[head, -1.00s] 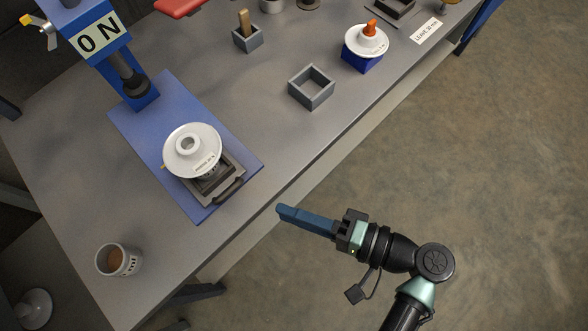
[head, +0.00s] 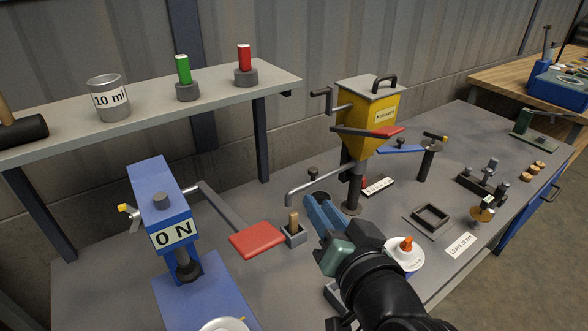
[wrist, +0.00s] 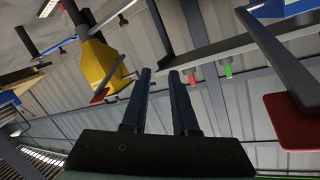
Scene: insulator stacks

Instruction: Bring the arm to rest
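My gripper (head: 322,208) has two long blue fingers and is raised over the workbench, pointing up and away in the head view. In the wrist view its dark fingers (wrist: 160,74) stand apart with a clear gap and nothing between them. The gripper is open and empty. My black forearm covers part of the bench's front edge and partly hides the white disc with an orange knob (head: 406,247).
Open floor lies right.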

